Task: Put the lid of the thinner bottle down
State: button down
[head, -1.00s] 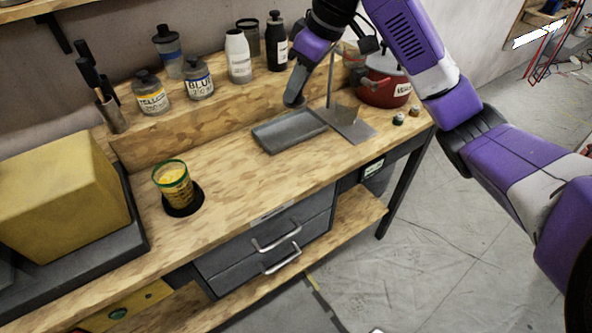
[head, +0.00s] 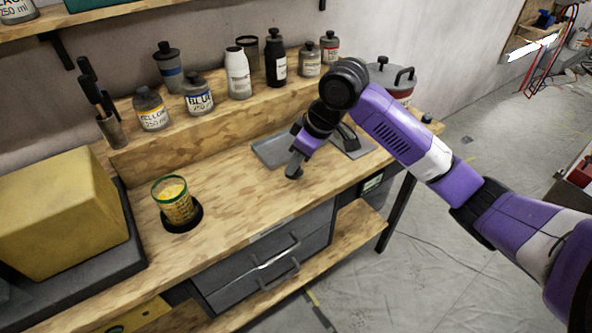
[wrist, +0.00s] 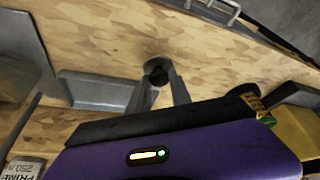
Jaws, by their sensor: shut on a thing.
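My gripper (head: 294,172) is low over the wooden bench top, just in front of the grey tray. In the wrist view its two fingers (wrist: 157,88) are closed around a small dark round lid (wrist: 156,70). In the head view the lid is hard to make out at the fingertips. I cannot tell whether it touches the wood. Several bottles stand on the raised back shelf, including a white one (head: 238,75) and a black one (head: 275,60). I cannot read which is the thinner bottle.
The grey tray (head: 268,150) lies behind my gripper. A green-rimmed yellow cup (head: 174,200) stands left, and a yellow block (head: 60,210) is at far left. Bench top between cup and gripper is clear.

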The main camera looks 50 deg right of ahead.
aim_at(296, 172)
jog(key=shift+f, duration=1.65)
jog(key=shift+f, duration=0.2)
jog(key=c, duration=1.2)
grip_release()
jog(key=shift+o, duration=0.2)
jog(key=shift+r, duration=0.15)
